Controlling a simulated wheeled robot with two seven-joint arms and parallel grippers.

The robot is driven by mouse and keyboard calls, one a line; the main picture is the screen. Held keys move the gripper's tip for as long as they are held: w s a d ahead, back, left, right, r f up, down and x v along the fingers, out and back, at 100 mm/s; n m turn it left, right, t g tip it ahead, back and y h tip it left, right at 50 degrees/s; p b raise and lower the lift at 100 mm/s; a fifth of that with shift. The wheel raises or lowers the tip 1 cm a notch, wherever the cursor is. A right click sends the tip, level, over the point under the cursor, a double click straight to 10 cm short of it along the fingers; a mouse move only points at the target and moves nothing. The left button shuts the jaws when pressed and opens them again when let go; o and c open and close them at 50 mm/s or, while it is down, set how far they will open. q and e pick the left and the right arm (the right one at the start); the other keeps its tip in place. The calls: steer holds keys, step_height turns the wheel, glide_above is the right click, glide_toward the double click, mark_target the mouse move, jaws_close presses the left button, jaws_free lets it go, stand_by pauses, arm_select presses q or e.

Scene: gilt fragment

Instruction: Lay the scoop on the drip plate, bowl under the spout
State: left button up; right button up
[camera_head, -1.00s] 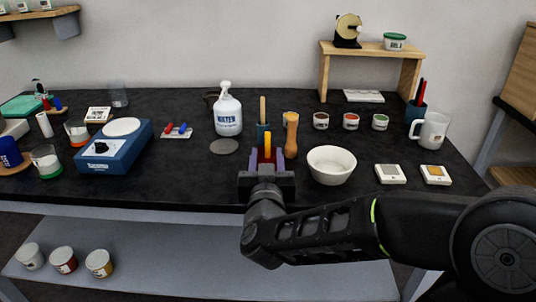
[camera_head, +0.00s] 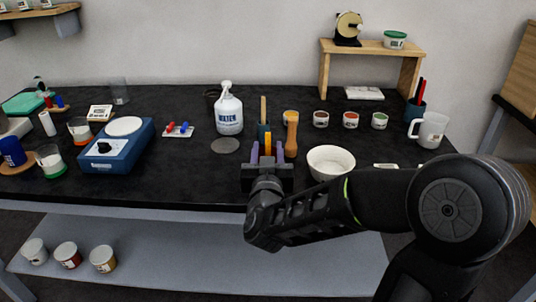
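A grey round disc (camera_head: 225,146), which looks like the drip plate, lies flat on the black table. The white WATER bottle (camera_head: 228,112) with a pump spout stands behind it. My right gripper (camera_head: 267,152) is low over the table, right of the disc, its purple fingers pointing away from me. The fingers are apart. A narrow orange piece (camera_head: 268,143), possibly the scoop's handle, shows between them with gaps on both sides. The scoop's bowl cannot be made out. My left gripper is not in view.
A teal cup (camera_head: 263,131) with a wooden handle and a wooden mill-like piece (camera_head: 291,132) stand just beyond the gripper. A white bowl (camera_head: 331,163) is to its right. A blue device (camera_head: 115,150) stands left. The table front between device and gripper is clear.

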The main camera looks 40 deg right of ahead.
mark_target(268, 137)
steer(key=x, duration=0.4)
steer(key=shift+w+d, duration=0.2)
steer(key=shift+w, duration=0.1)
steer(key=shift+c, duration=0.3)
jaws_close()
stand_by(0.4)
